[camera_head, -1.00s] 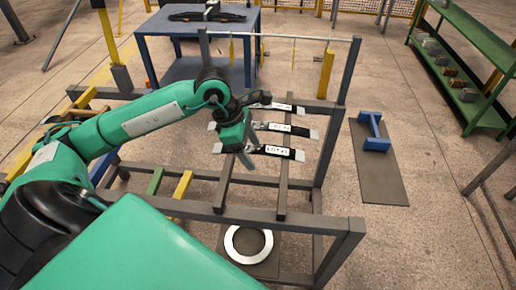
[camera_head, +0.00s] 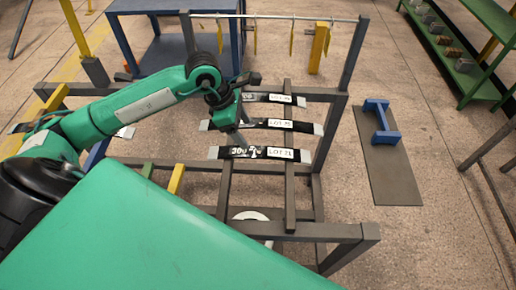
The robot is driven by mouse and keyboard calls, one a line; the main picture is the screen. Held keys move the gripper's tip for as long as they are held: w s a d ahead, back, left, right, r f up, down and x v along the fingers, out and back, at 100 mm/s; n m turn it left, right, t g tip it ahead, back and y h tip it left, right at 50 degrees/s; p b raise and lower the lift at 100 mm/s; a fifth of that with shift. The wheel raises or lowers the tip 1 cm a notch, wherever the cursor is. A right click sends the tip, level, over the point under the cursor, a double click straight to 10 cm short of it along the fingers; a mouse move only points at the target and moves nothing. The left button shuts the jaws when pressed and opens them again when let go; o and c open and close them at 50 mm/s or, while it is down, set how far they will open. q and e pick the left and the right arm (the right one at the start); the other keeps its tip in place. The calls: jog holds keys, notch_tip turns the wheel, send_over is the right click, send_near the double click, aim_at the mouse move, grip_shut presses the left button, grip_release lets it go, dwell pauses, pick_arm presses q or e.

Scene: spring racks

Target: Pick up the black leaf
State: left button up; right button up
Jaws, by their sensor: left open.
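Several leaf-spring strips lie across the grey rack, all black with grey ends and white labels: a far leaf (camera_head: 281,98), a middle leaf (camera_head: 274,123) and a front leaf (camera_head: 266,153). They lie roughly parallel on two rails. My left gripper (camera_head: 241,142) is open and points down, its fingers just above the left half of the front leaf. The finger gap is small in view, and I cannot tell whether it touches a leaf. The arm and gripper hide the left parts of the far and middle leaves. My right gripper is not in view.
The grey rack frame (camera_head: 345,232) has upright posts and a top bar with yellow hangers. A blue table (camera_head: 165,60) stands behind. A blue stand (camera_head: 382,122) sits on a dark mat (camera_head: 385,180) at right. A green shelf (camera_head: 470,60) is at far right.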

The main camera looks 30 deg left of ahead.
pick_arm(q)
send_over(258, 151)
jog(key=a, duration=0.2)
jog(key=f, duration=0.4)
jog(key=shift+s+a+f, duration=0.2)
jog(key=shift+s, duration=0.15)
jog(key=shift+d+f+p, duration=0.15)
jog(key=shift+d+p, duration=0.05)
jog(key=shift+p, duration=0.15)
jog(key=p+x, duration=0.1)
jog(key=x, duration=0.3)
jog(key=shift+s+d+f, duration=0.1)
jog(key=shift+d+f, duration=0.05)
jog(key=shift+d, duration=0.05)
jog(key=shift+f, duration=0.2)
jog(key=c, duration=0.6)
grip_shut()
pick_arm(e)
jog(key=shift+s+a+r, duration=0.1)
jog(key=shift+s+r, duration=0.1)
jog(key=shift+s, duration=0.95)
